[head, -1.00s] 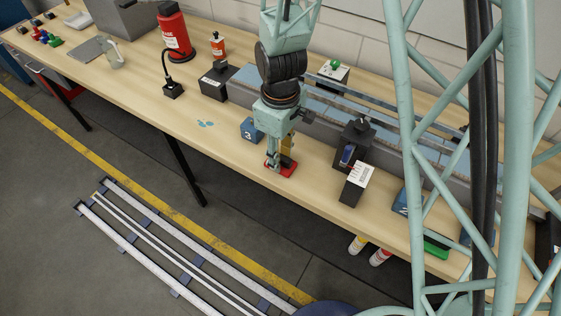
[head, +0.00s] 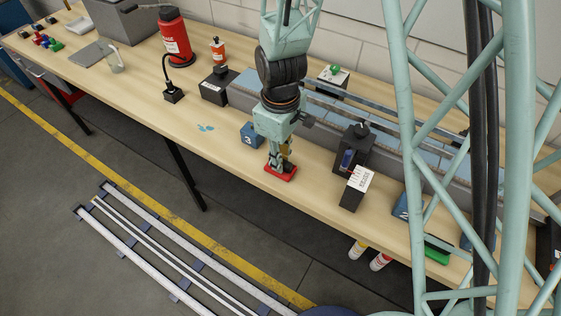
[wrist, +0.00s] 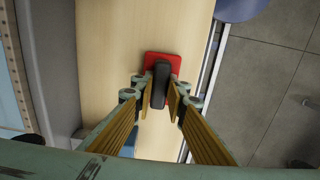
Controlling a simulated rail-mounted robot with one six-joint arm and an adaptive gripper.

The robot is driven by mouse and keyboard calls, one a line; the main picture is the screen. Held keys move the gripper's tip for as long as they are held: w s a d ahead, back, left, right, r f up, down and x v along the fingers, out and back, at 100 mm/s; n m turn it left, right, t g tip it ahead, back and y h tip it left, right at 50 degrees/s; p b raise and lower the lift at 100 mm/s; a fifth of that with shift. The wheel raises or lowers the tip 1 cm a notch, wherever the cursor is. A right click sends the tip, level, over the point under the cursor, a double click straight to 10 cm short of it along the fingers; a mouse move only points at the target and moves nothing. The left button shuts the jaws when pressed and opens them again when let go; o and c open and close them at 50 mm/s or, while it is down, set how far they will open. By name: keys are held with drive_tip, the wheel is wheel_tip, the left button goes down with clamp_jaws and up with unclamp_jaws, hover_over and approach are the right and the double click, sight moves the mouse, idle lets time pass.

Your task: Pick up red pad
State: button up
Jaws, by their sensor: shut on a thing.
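The red pad (head: 283,174) lies flat on the wooden bench near its front edge. In the wrist view the red pad (wrist: 174,58) shows as a red square base with a dark upright handle (wrist: 160,84). My gripper (head: 281,162) points down over it. In the wrist view my gripper's fingers (wrist: 160,100) are closed in on both sides of the handle. The fingers hide part of the pad in the head view.
A blue numbered block (head: 251,135) stands left of my gripper. A dark box with a white label (head: 357,187) and a black device (head: 353,150) stand to the right. A grey conveyor (head: 320,112) runs behind. Bare bench (head: 205,150) lies to the left.

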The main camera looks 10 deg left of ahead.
drive_tip(key=shift+r, duration=1.7)
drive_tip(key=s+d+r, duration=0.1)
drive_tip(key=s+d, duration=0.2)
drive_tip(key=s, duration=1.2)
drive_tip(key=shift+s+r, duration=0.3)
drive_tip(key=shift+s, duration=0.05)
